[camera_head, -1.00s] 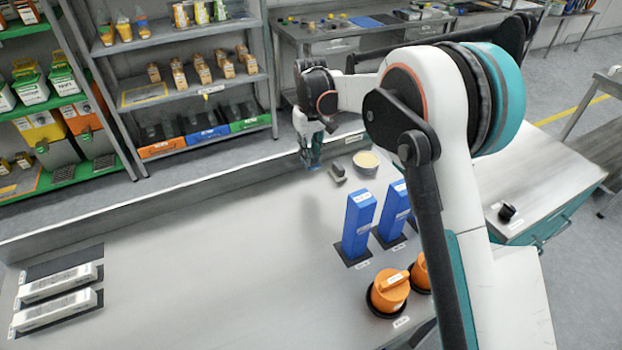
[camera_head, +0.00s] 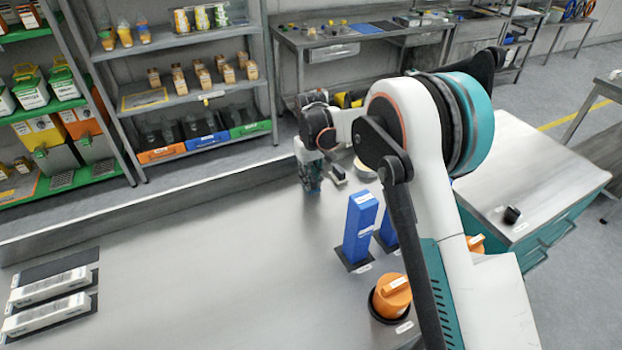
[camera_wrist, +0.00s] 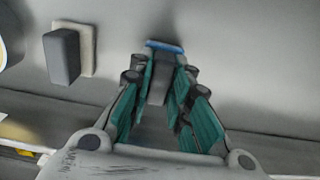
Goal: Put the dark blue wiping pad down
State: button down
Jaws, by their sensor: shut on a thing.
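My gripper (camera_head: 311,184) is low over the far part of the steel counter, left of a small grey block, in the head view. In the wrist view, my gripper (camera_wrist: 164,62) is shut on the wiping pad (camera_wrist: 165,46). Only a thin blue strip of the pad and a dark part between the fingers show. In the head view, the pad is mostly hidden by the fingers. I cannot tell whether it touches the counter (camera_head: 200,260).
A grey block (camera_wrist: 62,55) on a pale base stands left of my gripper in the wrist view. A round bowl (camera_head: 364,167) is beyond it. The counter's middle is clear; white cartons (camera_head: 48,287) lie left.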

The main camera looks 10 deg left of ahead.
jog(key=shift+f, duration=0.2)
jog(key=c, duration=1.5)
grip_release()
jog(key=shift+r, duration=0.1)
notch_tip(320, 180, up, 12)
jog(key=p, duration=0.3)
jog(key=shift+r, duration=0.1)
